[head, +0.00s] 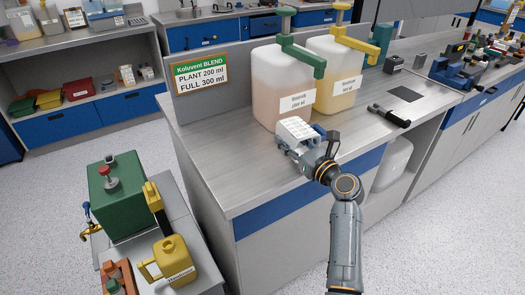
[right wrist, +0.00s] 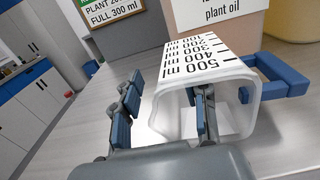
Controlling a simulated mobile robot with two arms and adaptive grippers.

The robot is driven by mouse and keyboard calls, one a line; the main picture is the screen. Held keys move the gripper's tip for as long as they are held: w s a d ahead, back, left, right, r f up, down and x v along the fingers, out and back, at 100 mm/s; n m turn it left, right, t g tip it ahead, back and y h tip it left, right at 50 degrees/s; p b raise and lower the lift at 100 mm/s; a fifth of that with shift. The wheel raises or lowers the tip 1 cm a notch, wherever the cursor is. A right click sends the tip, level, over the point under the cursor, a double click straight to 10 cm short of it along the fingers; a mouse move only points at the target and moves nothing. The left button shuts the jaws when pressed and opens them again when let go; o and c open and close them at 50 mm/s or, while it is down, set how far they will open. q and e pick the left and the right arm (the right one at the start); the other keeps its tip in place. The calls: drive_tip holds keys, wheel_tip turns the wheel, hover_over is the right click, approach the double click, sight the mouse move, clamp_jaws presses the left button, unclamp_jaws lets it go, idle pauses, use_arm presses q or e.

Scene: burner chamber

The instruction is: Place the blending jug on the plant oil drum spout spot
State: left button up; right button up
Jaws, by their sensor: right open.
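The white blending jug (head: 294,131) is at the counter in front of the plant oil drum (head: 281,88), which has a green pump (head: 302,56). In the right wrist view, the jug (right wrist: 212,50) shows its ml scale, its open mouth towards me and a blue handle (right wrist: 285,78) at right. The drum's "plant oil" label (right wrist: 222,12) is just beyond it. My right gripper (head: 307,144) is at the jug with fingers (right wrist: 168,88) apart: one shows inside the mouth, the other outside its left wall. I cannot tell a marked spot under the spout. My left gripper is out of view.
A second drum (head: 334,75) with a yellow pump stands to the right. A black-handled tool (head: 393,116) lies on the counter. A sign (head: 201,74) stands at the counter's left. A low bench at lower left holds a green can (head: 120,196) and a yellow jug (head: 173,260).

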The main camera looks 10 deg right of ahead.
drive_tip(key=shift+w+a+f+b, duration=0.25)
drive_tip(key=shift+w+b, duration=0.15)
drive_tip(key=shift+w, duration=0.2)
drive_tip(key=shift+w+a+f+b, duration=0.1)
drive_tip(key=shift+w+a+b, duration=0.1)
drive_tip(key=shift+w+b, duration=0.3)
drive_tip(key=shift+w+a+r, duration=0.1)
drive_tip(key=shift+w+a, duration=0.05)
drive_tip(key=shift+w, duration=0.4)
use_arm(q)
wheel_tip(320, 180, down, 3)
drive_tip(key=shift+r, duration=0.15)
use_arm(e)
drive_tip(key=shift+r, duration=0.1)
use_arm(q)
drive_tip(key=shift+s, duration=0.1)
use_arm(e)
clamp_jaws()
